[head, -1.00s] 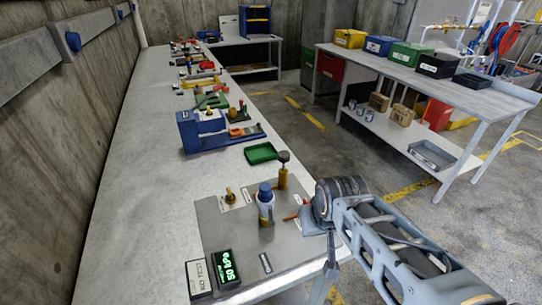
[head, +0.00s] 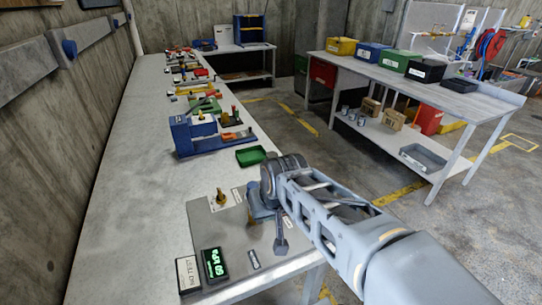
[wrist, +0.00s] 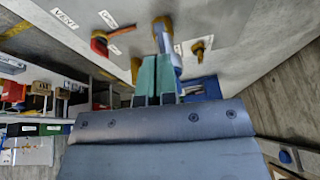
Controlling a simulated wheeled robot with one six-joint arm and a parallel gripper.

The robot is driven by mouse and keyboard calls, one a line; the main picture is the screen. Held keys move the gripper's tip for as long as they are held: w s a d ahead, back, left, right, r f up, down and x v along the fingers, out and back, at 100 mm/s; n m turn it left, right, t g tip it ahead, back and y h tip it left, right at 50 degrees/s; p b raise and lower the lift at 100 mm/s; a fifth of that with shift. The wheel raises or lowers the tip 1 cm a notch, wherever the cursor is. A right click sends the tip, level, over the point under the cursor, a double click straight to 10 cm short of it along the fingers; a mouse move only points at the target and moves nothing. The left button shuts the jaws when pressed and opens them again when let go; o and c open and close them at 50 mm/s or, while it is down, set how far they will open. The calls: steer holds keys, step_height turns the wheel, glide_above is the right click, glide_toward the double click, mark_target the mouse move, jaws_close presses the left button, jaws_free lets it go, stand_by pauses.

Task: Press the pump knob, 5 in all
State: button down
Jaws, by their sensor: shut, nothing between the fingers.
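A red lever (wrist: 99,45) by the VENT label and a dark-topped brass post (wrist: 135,70) are left of my fingers in the wrist view. A brass valve (wrist: 203,46) is on the right. A green tray (head: 250,156) and a blue device (head: 195,135) stand behind the panel.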

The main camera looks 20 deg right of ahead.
steer(key=w+d+r+m+t+b, duration=0.1)
steer(key=w+d+r+m, duration=0.15)
steer(key=w, duration=0.35)
steer(key=w+d+r+m+t, duration=0.1)
steer(key=w+d+r, duration=0.1)
steer(key=w+r, duration=0.3)
step_height(320, 180, up, 4)
steer(key=m+t, duration=0.3)
steer(key=m, duration=0.1)
glide_above(274, 154)
steer(key=shift+n+b, duration=0.25)
steer(key=shift+b, duration=0.15)
steer(key=shift+f, duration=0.2)
step_height(274, 154, down, 9)
steer(key=b, duration=0.7)
steer(key=shift+r, duration=0.2)
steer(key=shift+f+b, duration=0.15)
steer(key=shift+b, duration=0.15)
steer(key=shift+f, duration=0.25)
